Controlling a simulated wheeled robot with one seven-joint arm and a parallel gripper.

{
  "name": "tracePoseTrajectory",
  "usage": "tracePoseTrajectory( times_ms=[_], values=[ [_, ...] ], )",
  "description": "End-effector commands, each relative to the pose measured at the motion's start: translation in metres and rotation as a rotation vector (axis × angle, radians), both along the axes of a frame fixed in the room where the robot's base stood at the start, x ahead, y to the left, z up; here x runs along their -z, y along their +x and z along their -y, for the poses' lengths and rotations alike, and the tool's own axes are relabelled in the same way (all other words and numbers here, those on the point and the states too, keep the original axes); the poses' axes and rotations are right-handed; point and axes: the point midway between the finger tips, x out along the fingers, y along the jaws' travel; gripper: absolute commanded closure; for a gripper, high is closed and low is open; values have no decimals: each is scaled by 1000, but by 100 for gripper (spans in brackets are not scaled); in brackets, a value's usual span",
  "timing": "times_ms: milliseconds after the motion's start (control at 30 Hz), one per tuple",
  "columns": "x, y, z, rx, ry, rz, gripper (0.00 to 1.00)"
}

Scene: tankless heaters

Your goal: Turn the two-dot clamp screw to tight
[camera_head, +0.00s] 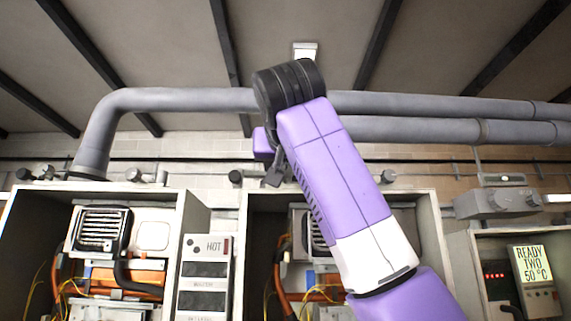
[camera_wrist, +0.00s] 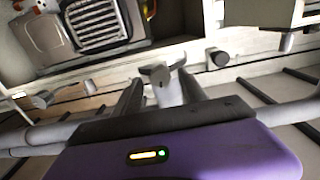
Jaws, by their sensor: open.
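A grey wing-shaped clamp screw (camera_wrist: 158,73) is in the wrist view, between and just beyond the fingertips of my gripper (camera_wrist: 161,84). My gripper is open, with one finger on each side of the screw; I cannot tell if they touch it. No dot marks can be made out on it, so I cannot confirm it is the two-dot one. In the head view my gripper (camera_head: 276,177) is at the top edge of the middle cabinet, and my arm hides the screw there.
Open heater cabinets stand left (camera_head: 190,215), middle (camera_head: 432,225) and right. A large grey pipe (camera_head: 190,100) runs above them. Dark round knobs (camera_head: 237,177) stick out beside my gripper. A HOT panel (camera_head: 207,270) is between cabinets; a READY TWO display (camera_head: 533,265) is right.

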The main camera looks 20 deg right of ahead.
Motion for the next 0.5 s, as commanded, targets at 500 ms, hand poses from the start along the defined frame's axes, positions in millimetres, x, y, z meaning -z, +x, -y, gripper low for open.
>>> tracePoseTrajectory(
  times_ms=[500],
  values=[
    [0, 20, 6, -1, -1, 2, 50]
  ],
)
